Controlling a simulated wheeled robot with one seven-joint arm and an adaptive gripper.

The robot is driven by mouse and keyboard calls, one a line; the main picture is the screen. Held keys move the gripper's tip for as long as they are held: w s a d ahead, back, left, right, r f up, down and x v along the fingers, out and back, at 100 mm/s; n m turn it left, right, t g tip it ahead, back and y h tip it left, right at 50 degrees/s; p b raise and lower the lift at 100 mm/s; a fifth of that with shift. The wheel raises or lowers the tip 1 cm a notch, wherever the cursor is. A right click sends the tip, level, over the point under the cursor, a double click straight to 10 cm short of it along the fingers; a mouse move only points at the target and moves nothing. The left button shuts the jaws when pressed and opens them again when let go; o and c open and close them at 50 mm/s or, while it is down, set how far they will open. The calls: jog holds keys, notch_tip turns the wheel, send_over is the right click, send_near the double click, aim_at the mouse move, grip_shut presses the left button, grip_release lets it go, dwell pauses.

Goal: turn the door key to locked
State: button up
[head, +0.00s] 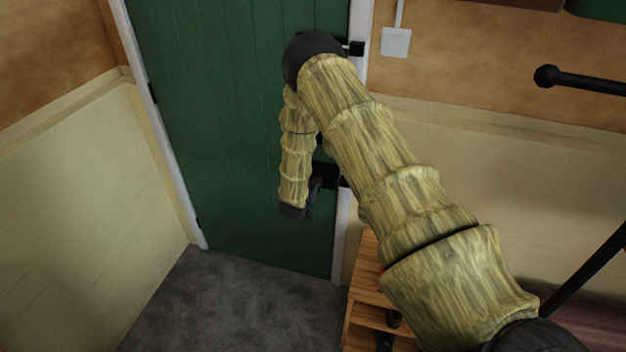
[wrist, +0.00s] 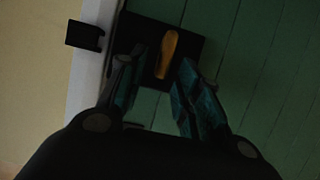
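The green door (head: 215,120) is in its white frame, closed as far as I can see. A black lock case (head: 329,174) is on its right edge, partly hidden by my arm in the head view. In the wrist view, the brass-coloured key (wrist: 166,54) stands out against the dark lock plate (wrist: 193,45), its long side near upright in the picture and slightly tilted. My gripper (wrist: 160,62) is open, one finger on each side of the key, with gaps visible on both sides. In the head view my gripper (head: 312,196) is small and dark beside the lock.
A black fitting (wrist: 85,36) sits on the white frame left of the lock in the wrist view. A wooden shelf unit (head: 366,290) stands right of the door, below my arm. A white switch (head: 396,42) is on the wall. Grey floor (head: 240,300) is clear before the door.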

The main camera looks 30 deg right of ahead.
jog(key=shift+x, duration=1.3)
grip_shut()
